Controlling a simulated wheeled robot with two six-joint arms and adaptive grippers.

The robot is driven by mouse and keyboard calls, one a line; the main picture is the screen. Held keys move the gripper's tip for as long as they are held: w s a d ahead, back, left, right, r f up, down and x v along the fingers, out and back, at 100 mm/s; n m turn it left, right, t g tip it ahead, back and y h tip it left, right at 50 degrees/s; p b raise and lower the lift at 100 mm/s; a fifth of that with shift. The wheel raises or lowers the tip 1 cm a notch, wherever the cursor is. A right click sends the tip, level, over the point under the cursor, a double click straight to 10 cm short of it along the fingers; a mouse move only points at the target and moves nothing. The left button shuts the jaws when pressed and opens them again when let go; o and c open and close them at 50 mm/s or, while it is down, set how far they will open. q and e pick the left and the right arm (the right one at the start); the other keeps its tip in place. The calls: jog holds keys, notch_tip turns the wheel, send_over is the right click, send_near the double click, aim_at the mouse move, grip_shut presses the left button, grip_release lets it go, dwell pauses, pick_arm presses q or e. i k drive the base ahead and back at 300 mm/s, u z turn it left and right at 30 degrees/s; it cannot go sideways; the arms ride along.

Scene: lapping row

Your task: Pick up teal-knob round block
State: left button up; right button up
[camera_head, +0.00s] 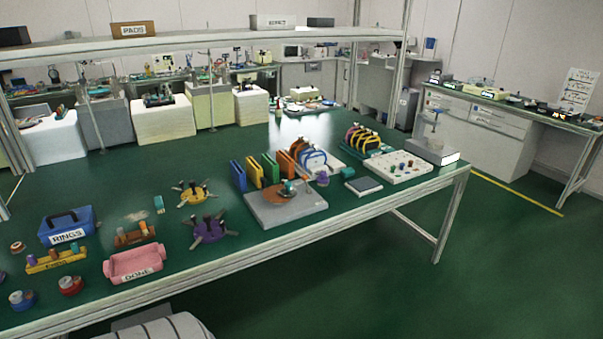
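A small round block with a teal-looking knob (289,187) sits on the copper-coloured disc (277,202) of a grey lapping plate (260,213) near the middle of the green bench. It is small here and its knob colour is hard to be sure of. Other small round pieces stand at the bench's front left: a blue one (21,302) and a red one (70,287) with a bluish top. A purple one (322,179) stands just right of the plate. Neither of my grippers is in view.
The green bench (360,207) holds a blue RINGS bin (52,236), a pink DONE bin (120,272), yellow (196,200) and purple (216,230) spoked pieces, and upright coloured plates behind the lapping plate. The green floor (370,290) in front is clear at right.

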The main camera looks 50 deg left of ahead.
aim_at(288, 192)
jog(key=z, duration=0.1)
jog(key=i, duration=1.65)
jog(key=u, duration=0.35)
jog(key=i, duration=0.95)
jog(key=u, duration=1.65)
jog(key=i, duration=0.85)
jog(key=u, duration=0.8)
